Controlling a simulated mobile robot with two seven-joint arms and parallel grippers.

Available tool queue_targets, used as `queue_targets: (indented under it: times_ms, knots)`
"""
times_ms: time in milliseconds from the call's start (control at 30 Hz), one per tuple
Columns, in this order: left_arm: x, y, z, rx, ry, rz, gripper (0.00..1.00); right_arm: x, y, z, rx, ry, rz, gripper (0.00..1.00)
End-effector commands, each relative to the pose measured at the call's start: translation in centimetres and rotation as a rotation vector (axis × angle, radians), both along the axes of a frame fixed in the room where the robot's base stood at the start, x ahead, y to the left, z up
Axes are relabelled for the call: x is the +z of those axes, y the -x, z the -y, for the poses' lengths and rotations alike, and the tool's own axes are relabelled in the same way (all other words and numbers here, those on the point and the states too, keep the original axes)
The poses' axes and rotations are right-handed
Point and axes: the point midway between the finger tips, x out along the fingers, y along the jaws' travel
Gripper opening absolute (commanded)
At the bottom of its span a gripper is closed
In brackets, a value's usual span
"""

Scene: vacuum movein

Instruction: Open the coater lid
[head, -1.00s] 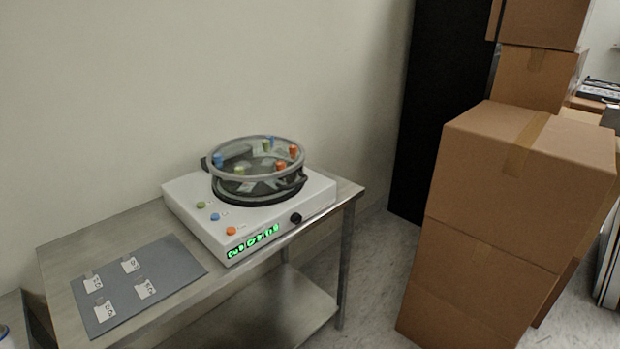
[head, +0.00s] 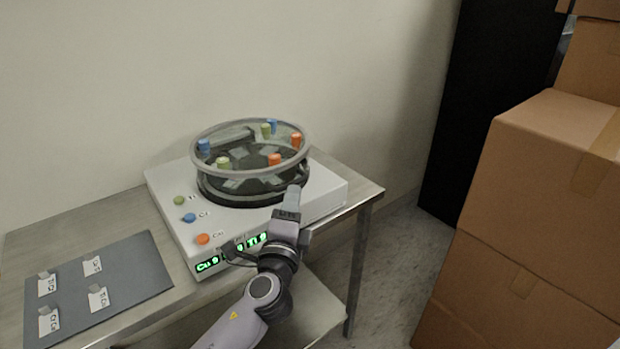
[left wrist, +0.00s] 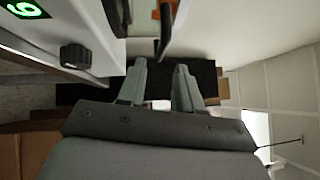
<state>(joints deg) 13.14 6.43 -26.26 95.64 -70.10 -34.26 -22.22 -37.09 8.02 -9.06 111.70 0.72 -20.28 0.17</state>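The coater (head: 165,185) is a white box on the metal table with a green lit display and coloured buttons. Several blue, green and orange pegs show at the lid. My left gripper (head: 292,192) is in front of the lid, at its near right side. In the left wrist view the two fingers (left wrist: 160,70) are apart with nothing between them, and a dark curved part of the lid (left wrist: 166,30) is just ahead. My right gripper is not in view.
A grey mat (head: 125,262) with several labelled small pieces lies on the left of the table (head: 60,222). A black knob (left wrist: 75,56) sticks out of the coater's front. Stacked cardboard boxes (head: 530,210) stand at right. A wall is behind the table.

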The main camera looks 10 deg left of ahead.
Motion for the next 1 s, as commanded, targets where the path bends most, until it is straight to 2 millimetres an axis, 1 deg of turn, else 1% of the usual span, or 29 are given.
queue_targets:
  times_ms: [300,500,700,933,967,1000]
  knots:
    - [0.6,-3.8,-0.5,0.001,0.002,0.0,0.35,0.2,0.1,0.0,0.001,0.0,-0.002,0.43]
    - [0.8,-5.8,-0.7,0.0,0.004,-0.001,0.35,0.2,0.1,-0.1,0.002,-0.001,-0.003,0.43]
    - [0.8,-6.6,-0.8,0.0,0.005,-0.001,0.35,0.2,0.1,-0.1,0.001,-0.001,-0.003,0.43]
    - [0.8,-6.7,-0.8,-0.001,0.005,-0.002,0.35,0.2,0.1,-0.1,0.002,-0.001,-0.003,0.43]
    - [0.8,-6.7,-0.8,-0.002,0.006,-0.001,0.31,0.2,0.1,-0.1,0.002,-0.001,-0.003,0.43]
    - [0.8,-6.7,-0.8,-0.001,0.005,-0.002,0.18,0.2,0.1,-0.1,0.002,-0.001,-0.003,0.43]
